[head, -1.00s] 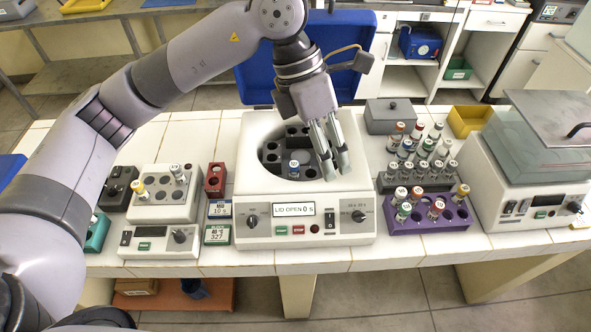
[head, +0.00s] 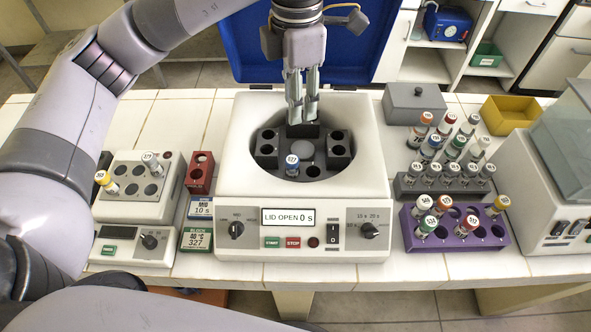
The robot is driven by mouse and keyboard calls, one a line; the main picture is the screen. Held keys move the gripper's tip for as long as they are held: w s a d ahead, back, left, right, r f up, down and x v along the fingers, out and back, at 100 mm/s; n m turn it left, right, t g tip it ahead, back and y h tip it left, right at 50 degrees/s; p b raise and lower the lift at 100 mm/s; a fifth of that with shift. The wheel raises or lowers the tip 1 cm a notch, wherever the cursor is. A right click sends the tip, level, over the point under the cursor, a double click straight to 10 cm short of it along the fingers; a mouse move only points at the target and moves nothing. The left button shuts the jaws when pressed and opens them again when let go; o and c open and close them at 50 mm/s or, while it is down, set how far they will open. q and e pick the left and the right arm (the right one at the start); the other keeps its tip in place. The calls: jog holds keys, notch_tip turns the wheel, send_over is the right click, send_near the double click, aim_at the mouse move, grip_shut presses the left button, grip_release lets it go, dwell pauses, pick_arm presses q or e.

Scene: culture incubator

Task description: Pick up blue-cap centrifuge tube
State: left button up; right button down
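A blue-cap tube (head: 292,163) stands in a front-left hole of the dark rotor inside the open centrifuge (head: 228,160). Its labelled cap shows; its lower part is hidden in the rotor. My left gripper (head: 302,116) points down over the back of the centrifuge bowl, behind the tube and slightly right of it. Its two fingers are apart by a narrow gap, with nothing seen between them. Another tube with a bluish cap (head: 435,142) stands in the grey rack (head: 405,188) at right. My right gripper is not in view.
The raised blue lid (head: 350,50) stands behind the centrifuge. A purple rack (head: 458,240) with several tubes, a grey box (head: 412,103) and a yellow bin (head: 508,115) are at right. A heater block (head: 130,205) with two tubes and a red block (head: 200,175) are at left.

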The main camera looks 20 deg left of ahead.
aim_at(292, 160)
pick_arm(q)
notch_tip(292, 160, down, 12)
jog(key=shift+s+r+p, duration=0.1)
jog(key=shift+s+p, duration=0.05)
jog(key=shift+p, duration=1.1)
jog(key=shift+s+a+f+p, duration=0.1)
jog(key=shift+a+f+p, duration=0.1)
jog(key=shift+f+p, duration=0.35)
jog(key=f, duration=0.2)
jog(key=f+p, duration=0.1)
jog(key=shift+s+a+f, duration=0.15)
jog(key=shift+a+f, duration=0.05)
jog(key=shift+f, duration=0.55)
grip_shut()
